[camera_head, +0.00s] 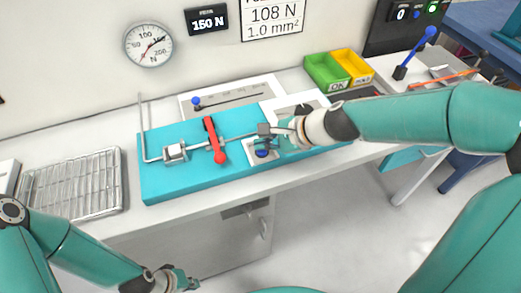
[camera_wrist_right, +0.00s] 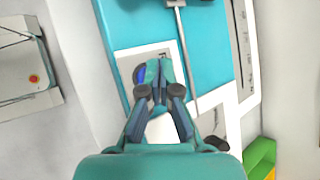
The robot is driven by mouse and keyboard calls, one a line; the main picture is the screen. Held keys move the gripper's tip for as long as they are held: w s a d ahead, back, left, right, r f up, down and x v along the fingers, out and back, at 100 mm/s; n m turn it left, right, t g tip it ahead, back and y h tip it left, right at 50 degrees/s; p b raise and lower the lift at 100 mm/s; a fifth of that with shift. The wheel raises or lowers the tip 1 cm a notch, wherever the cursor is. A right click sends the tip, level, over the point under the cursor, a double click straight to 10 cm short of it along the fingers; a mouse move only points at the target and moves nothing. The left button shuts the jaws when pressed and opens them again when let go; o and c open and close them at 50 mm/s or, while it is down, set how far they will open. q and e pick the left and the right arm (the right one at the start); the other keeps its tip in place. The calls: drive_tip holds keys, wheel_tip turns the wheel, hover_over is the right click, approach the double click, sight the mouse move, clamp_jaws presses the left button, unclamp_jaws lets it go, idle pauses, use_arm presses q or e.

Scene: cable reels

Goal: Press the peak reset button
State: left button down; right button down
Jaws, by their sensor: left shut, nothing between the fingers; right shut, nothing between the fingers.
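A blue button (camera_head: 262,153) sits on a small white plate (camera_head: 252,148) near the right part of the teal test bench (camera_head: 160,184). My right gripper (camera_head: 271,143) is just above and beside it, partly covering the plate. In the right wrist view, the fingertips of my right gripper (camera_wrist_right: 157,82) are shut and empty, and the blue button (camera_wrist_right: 139,74) shows at their left side. I cannot tell whether they touch. The button's label is mostly hidden. My left gripper (camera_head: 180,280) is shut and empty, low in front of the bench.
A red lever (camera_head: 214,140) and a metal clamp (camera_head: 175,153) stand on the bench. A round gauge (camera_head: 148,45) and a display reading 150 N (camera_head: 207,20) are on the wall. A wire rack (camera_head: 80,185) lies left. Green (camera_head: 323,71) and yellow (camera_head: 353,66) bins stand behind right.

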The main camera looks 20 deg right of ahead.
sight(264, 151)
drive_tip(key=shift+f+b, duration=0.45)
idle(0.6)
drive_tip(key=shift+r, duration=0.1)
drive_tip(key=shift+r+p, duration=0.8)
drive_tip(key=shift+p, duration=0.05)
wheel_tip(264, 151, up, 5)
drive_tip(key=p, duration=0.5)
idle(0.7)
